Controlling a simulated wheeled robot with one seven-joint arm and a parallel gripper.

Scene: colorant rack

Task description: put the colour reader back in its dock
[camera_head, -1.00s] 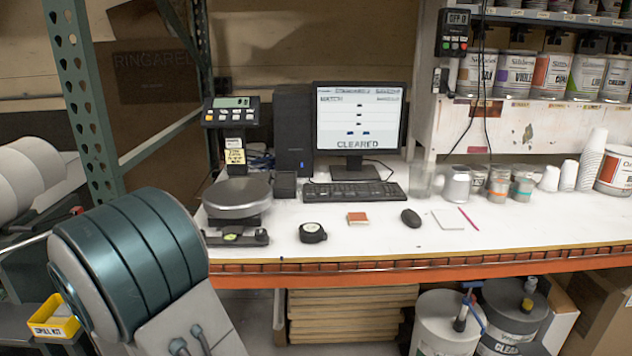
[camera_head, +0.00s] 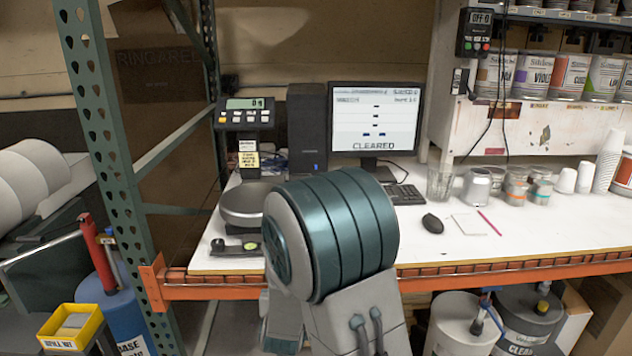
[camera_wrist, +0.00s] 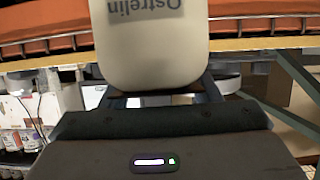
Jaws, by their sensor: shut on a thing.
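A pale, rounded object (camera_wrist: 150,45) with the upside-down lettering "Ostrelin" fills the top centre of the wrist view; it looks like the colour reader. My gripper (camera_wrist: 160,95) is shut on it, with a dark finger at each side of its lower end. In the head view my arm hides my gripper and the reader. I cannot make out the dock for certain. A small black-and-white fitting (camera_head: 459,81) is on the shelf post, but I cannot tell what it is.
The white bench (camera_head: 460,248) has an orange front beam (camera_head: 500,277). On it stand a scale (camera_head: 245,205), a monitor (camera_head: 375,120), a mouse (camera_head: 432,223), a glass (camera_head: 440,184) and several small cans. A green upright (camera_head: 105,150) is at left. Bench room is clear at front right.

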